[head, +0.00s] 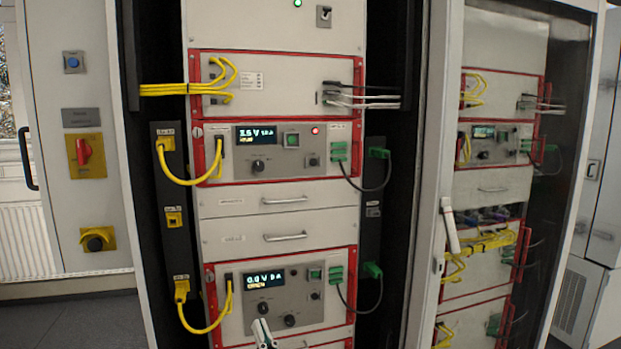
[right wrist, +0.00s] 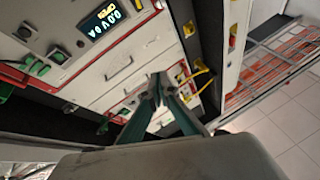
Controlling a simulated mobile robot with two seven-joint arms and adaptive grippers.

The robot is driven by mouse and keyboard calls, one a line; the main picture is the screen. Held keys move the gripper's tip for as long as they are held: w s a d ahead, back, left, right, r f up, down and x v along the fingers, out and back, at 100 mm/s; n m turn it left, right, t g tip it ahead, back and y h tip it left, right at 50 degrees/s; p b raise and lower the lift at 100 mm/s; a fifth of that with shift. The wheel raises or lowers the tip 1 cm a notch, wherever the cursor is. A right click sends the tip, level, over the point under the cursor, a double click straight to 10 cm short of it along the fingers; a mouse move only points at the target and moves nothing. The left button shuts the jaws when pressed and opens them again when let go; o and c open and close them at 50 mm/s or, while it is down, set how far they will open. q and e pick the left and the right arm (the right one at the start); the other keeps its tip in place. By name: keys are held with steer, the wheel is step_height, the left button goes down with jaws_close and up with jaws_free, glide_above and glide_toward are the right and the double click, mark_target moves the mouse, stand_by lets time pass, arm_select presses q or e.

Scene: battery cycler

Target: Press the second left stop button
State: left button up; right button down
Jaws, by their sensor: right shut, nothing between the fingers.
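The left rack holds two cycler units with red frames. I cannot tell which control is the stop button. My right gripper (head: 262,328) is shut and empty, in front of the lower unit, below its display. In the right wrist view its fingertips (right wrist: 158,82) meet, with a panel display (right wrist: 104,22) and green button (right wrist: 60,55) beyond. My left gripper is not in view.
Yellow cables (head: 190,182) loop at the left of the units and dark cables (head: 372,190) at the right. Drawer handles (head: 285,237) stick out between the units. A second rack (head: 500,180) stands behind a door frame (head: 435,150). A red switch (head: 85,152) is on the left cabinet.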

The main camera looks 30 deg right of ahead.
steer(key=w+d+r+m+g+h+p, duration=0.1)
steer(key=w+d+r+m+g+h, duration=0.2)
steer(key=r+m, duration=0.5)
steer(key=w+d+r+m+g+h+p, duration=0.1)
steer(key=w+d+r+m+g+h, duration=0.2)
steer(key=d+r+m+g+h, duration=0.3)
steer(key=w+d+r+m+g+h, duration=0.3)
steer(key=r+m, duration=0.9)
steer(key=r, duration=0.5)
steer(key=shift+w+d+r+g+h+p, duration=0.15)
steer(key=shift+d+r+g+h+p, duration=0.25)
steer(key=shift+d+g+h, duration=0.6)
steer(key=shift+a, duration=0.1)
